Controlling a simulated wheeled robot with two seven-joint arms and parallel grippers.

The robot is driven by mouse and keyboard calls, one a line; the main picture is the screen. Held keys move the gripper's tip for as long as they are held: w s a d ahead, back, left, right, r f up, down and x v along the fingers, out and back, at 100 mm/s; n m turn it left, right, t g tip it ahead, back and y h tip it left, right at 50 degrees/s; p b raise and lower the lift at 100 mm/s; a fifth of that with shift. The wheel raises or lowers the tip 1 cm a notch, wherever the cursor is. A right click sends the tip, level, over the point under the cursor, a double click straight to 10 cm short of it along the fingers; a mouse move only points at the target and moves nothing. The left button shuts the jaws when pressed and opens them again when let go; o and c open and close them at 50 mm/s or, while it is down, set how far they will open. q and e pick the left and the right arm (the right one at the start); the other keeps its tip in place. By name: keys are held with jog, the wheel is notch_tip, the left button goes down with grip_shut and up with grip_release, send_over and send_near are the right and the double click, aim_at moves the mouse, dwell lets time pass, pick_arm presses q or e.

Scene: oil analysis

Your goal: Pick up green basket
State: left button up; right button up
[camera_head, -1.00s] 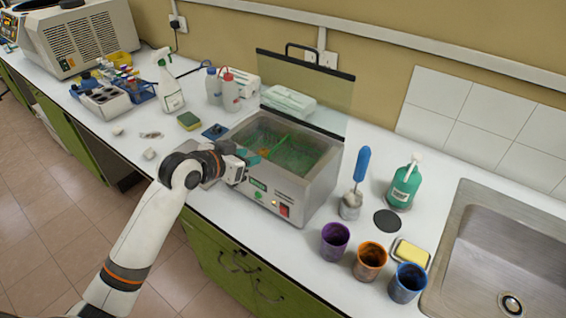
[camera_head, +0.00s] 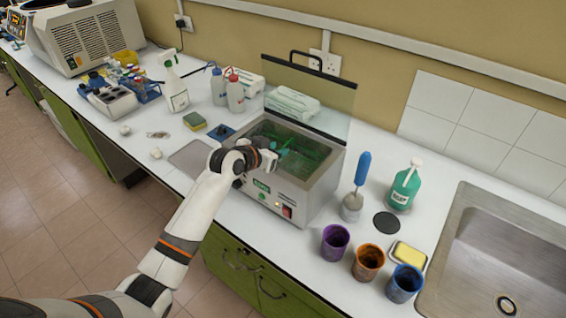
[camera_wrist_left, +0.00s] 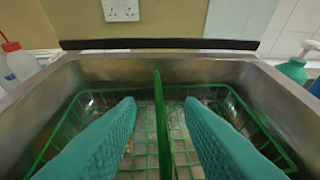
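The green basket (camera_head: 310,152) sits inside the open metal bath (camera_head: 318,190) on the counter. In the left wrist view the green wire basket (camera_wrist_left: 236,102) fills the tank, with its green handle bar (camera_wrist_left: 158,100) standing up along the middle. My left gripper (camera_head: 284,148) is over the front left of the bath. Its two teal fingers (camera_wrist_left: 160,125) are open, one on each side of the handle bar, with a gap on both sides. I cannot tell how far down the fingers reach around the bar. My right gripper is in neither view.
The clear lid (camera_head: 305,95) of the bath stands raised behind it. A grey brush holder with a blue handle (camera_head: 362,168), a green pump bottle (camera_head: 403,188) and purple (camera_head: 335,243), orange (camera_head: 368,262) and blue cups stand to the right, by the sink (camera_head: 490,240).

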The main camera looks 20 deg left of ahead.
pick_arm(q)
jog(key=shift+x, duration=0.9)
grip_shut()
jog(key=shift+r, duration=0.25)
